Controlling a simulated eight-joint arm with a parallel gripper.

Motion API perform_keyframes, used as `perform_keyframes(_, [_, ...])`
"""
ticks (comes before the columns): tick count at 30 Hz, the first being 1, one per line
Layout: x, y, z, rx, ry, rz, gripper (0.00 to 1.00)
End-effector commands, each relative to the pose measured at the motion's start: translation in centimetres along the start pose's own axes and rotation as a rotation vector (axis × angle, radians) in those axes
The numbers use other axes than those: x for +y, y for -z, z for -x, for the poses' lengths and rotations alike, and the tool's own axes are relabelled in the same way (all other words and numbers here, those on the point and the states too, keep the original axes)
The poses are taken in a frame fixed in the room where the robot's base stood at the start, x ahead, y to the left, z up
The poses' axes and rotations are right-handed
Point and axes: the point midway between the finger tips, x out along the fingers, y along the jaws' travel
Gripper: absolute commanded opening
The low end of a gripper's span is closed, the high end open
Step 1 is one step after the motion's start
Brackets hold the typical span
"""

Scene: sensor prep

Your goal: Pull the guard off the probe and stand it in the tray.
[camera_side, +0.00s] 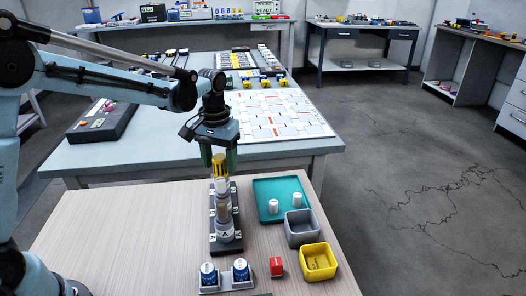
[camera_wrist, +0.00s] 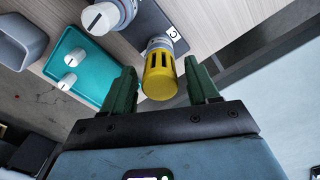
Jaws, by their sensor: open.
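The yellow slotted guard (camera_side: 219,164) sits on the far probe of a dark rack (camera_side: 229,246). In the wrist view the guard (camera_wrist: 159,80) caps the grey probe end (camera_wrist: 160,44) beside a label reading C. My gripper (camera_wrist: 159,68) is open, pointing down over the rack, with one green finger on each side of the guard and visible gaps between. In the side view my gripper (camera_side: 224,158) partly hides the guard. The teal tray (camera_side: 267,187) is right of the rack and holds two upright white caps (camera_side: 273,206) (camera_side: 297,200). It also shows in the wrist view (camera_wrist: 92,88).
Nearer probes with white tops (camera_wrist: 100,18) stand in the same rack. A grey bin (camera_side: 302,238) and a yellow bin (camera_side: 318,268) stand in front of the tray. The tray has bare floor around the caps.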

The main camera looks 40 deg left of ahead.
Motion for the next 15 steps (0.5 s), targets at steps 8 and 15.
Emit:
perform_keyframes(8, [0.00,-0.01,0.02,0.000,0.000,0.000,0.37])
perform_keyframes(15, [0.00,-0.01,0.04,0.000,0.000,0.000,0.22])
